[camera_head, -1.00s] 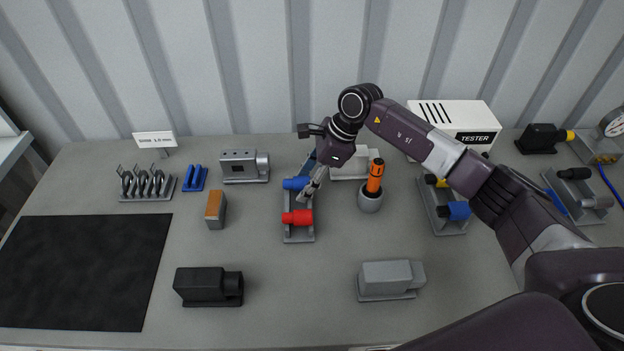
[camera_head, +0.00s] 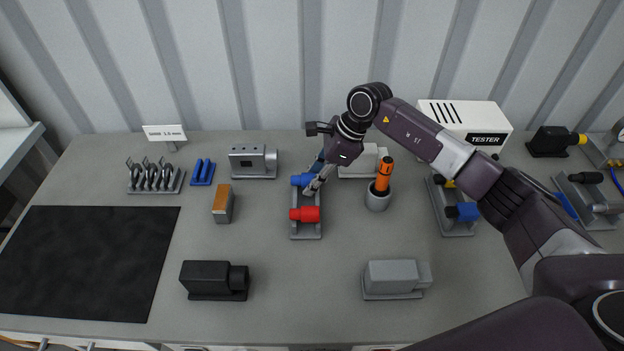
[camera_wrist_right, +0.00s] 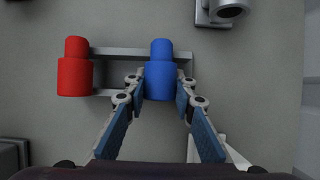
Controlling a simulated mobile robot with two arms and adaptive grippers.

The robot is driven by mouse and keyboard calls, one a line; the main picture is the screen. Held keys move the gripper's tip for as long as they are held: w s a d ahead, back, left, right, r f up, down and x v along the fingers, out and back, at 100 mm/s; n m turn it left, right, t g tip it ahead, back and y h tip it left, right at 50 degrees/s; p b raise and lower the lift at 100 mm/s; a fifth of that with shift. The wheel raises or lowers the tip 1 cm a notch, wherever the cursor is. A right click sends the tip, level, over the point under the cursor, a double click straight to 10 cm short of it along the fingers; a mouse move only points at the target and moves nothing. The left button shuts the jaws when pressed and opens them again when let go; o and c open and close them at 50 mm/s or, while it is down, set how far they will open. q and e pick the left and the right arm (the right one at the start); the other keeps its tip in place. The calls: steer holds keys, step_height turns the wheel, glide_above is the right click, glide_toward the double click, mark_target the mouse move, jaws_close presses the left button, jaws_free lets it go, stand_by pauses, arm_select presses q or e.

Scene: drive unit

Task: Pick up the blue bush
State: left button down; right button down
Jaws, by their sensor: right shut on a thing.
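The blue bush (camera_head: 301,180) lies in a grey tray (camera_head: 306,236) near the middle of the bench, behind the red bush (camera_head: 306,214). My right gripper (camera_head: 309,190) reaches down at it from the upper right. In the right wrist view the blue bush (camera_wrist_right: 160,72) is between the two fingers of my right gripper (camera_wrist_right: 161,84), which is shut on its sides. The red bush (camera_wrist_right: 74,70) sits beside it, apart from the fingers. The blue bush still appears at the tray's level. My left gripper is not in view.
An orange-handled tool (camera_head: 384,175) stands in a grey cup (camera_head: 378,200) just right of the tray. A grey block (camera_head: 394,278) and a black block (camera_head: 214,280) stand in front. A white tester box (camera_head: 464,120) is at the back right. The front middle is clear.

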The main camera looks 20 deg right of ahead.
mark_target(312, 176)
steer(key=shift+r, duration=0.15)
stand_by(0.4)
steer(key=shift+r+p, duration=1.7)
steer(key=shift+r, duration=1.7)
